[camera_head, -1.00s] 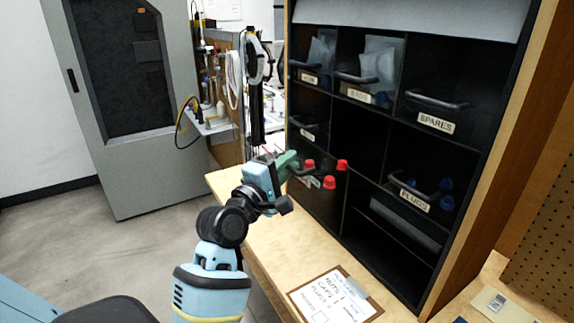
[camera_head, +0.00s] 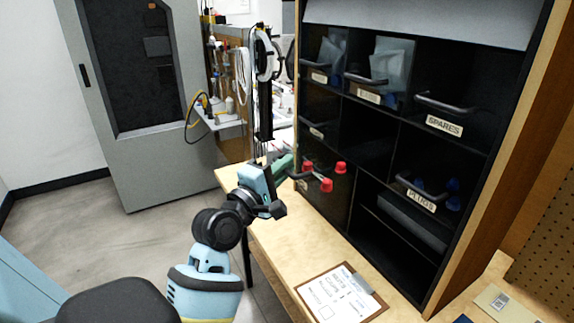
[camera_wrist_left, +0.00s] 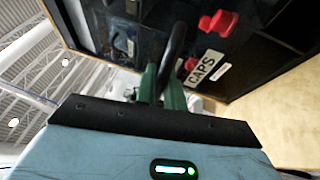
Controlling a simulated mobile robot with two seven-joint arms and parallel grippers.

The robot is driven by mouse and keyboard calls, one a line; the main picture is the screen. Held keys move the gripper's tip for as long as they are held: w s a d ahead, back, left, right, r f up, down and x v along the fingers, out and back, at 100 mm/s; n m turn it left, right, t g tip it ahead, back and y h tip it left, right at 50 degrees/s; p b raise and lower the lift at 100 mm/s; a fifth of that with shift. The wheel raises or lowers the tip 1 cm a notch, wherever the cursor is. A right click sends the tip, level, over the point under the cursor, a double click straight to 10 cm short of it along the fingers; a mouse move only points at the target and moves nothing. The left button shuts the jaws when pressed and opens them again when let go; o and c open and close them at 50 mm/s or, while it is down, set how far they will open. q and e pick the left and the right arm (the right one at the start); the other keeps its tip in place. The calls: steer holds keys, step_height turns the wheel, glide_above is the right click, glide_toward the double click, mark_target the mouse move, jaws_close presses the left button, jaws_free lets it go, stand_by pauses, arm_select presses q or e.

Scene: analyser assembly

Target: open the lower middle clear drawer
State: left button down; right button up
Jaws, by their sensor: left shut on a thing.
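The clear drawer labelled CAPS, with red caps (camera_head: 326,185) inside, is low in the left column of the black cabinet in the head view. Its dark handle (camera_wrist_left: 174,55) and its CAPS label (camera_wrist_left: 205,68) show in the wrist view. My left gripper (camera_head: 290,169) is at this drawer's front. Its green fingers (camera_wrist_left: 163,85) are shut on the handle, one on each side of it. The drawer seems to stand a little out of the cabinet; how far is hard to tell. My right gripper is in neither view.
Other clear drawers include SPARES (camera_head: 444,126) and PLUGS (camera_head: 421,200). A clipboard (camera_head: 343,296) lies on the wooden bench (camera_head: 280,235) below. A grey cabinet (camera_head: 170,165) stands at the back left, with open floor before it.

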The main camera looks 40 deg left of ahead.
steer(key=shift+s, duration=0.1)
arm_select(q)
steer(key=c, duration=1.8)
jaws_free()
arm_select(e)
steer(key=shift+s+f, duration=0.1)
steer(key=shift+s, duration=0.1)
arm_select(q)
steer(key=shift+s, duration=0.1)
steer(key=s, duration=0.5)
steer(key=s+f, duration=0.1)
steer(key=s, duration=0.1)
steer(key=shift+s+f+b, duration=0.1)
steer(key=shift+s+b, duration=0.2)
steer(key=shift+b, duration=0.05)
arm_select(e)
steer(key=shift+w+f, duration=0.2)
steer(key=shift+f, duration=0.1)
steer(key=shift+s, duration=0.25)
